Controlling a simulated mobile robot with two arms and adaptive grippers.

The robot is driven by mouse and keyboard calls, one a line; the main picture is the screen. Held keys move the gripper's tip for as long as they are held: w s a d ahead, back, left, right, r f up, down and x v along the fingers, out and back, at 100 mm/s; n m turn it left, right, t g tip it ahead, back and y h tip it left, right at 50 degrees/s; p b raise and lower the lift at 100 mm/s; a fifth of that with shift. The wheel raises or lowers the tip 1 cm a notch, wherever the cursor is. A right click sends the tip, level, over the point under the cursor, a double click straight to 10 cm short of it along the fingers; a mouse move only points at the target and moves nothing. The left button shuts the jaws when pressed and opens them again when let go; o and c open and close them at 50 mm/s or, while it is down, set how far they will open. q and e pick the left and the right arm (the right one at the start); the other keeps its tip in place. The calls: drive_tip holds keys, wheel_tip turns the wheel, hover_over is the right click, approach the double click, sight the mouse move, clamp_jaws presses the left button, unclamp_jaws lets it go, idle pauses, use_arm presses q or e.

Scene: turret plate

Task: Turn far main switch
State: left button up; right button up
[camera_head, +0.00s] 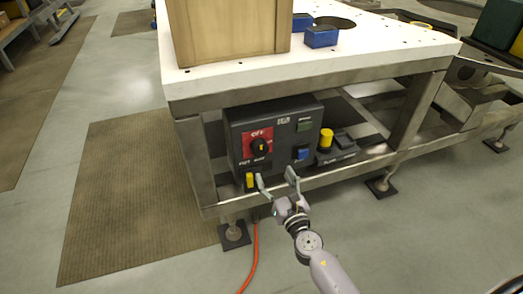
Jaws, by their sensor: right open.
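The dark control box (283,118) is mounted under the near edge of the white-topped table. On its front face, a black rotary switch (260,147) sits on a red panel (250,140) marked OFF at the top. Beside it are a green button (304,124) and a blue button (301,153). My right gripper (278,181) is open and empty just below the front of the box, lower right of the rotary switch. Its two fingers point up toward the box, and I see nothing between them. My left gripper is not in view.
The table's metal frame bar (330,173) runs beneath the box. A yellow knob (326,138) stands right of it, and a yellow piece (250,180) sits below it. An orange cable (255,255) hangs to the floor. A wooden box (228,32) and blue bins (321,37) stand above.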

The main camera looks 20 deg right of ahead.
approach(261, 151)
drive_tip(key=w, duration=0.3)
drive_tip(key=w+b, duration=0.1)
drive_tip(key=w, duration=0.4)
drive_tip(key=shift+w, duration=0.4)
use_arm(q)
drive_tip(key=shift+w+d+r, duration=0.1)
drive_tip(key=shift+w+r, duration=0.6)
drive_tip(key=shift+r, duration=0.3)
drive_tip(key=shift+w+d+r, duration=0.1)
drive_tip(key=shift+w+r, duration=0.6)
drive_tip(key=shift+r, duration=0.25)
use_arm(e)
drive_tip(key=shift+w, duration=0.6)
drive_tip(key=shift+c, duration=0.2)
drive_tip(key=c, duration=1.1)
